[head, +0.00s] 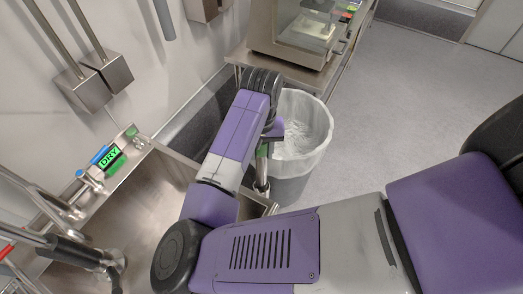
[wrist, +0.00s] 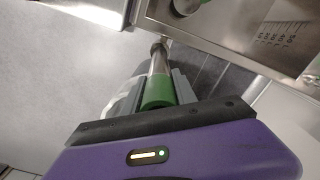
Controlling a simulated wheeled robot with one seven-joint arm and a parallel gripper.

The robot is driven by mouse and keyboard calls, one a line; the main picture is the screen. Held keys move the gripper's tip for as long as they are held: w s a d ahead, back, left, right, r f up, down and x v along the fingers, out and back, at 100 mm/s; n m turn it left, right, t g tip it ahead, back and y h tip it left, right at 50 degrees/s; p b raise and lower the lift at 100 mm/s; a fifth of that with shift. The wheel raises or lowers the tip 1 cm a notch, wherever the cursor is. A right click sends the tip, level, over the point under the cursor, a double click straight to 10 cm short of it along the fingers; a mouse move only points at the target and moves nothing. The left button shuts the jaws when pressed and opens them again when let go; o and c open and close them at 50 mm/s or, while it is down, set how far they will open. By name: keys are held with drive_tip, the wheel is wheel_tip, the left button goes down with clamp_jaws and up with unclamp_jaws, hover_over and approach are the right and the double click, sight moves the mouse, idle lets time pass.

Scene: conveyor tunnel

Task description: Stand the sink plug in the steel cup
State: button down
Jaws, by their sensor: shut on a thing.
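The sink plug is a steel tube with a green end; its green part (wrist: 158,92) sits between the grey fingers of my gripper (wrist: 159,80), which is shut on it. In the head view the plug's steel tube (head: 262,176) hangs down below my gripper (head: 267,140), near the right end of the steel sink. Its lower end is partly hidden by the sink's edge and my arm. I cannot tell for certain which thing is the steel cup; steel box-shaped holders (head: 81,93) with upright rods hang on the wall at the upper left.
A lined bin (head: 309,137) stands beside the plug. The steel sink unit (head: 150,195) is at the left, with a green DRY label (head: 109,157) and taps (head: 62,205). A steel bench with a machine (head: 292,35) stands behind. Grey floor (head: 415,95) is clear at the right.

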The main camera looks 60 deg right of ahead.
sight(262, 168)
drive_tip(key=shift+f+b, duration=0.3)
drive_tip(key=shift+f, duration=4.4)
drive_tip(key=c, duration=0.9)
unclamp_jaws()
drive_tip(key=shift+r, duration=3.95)
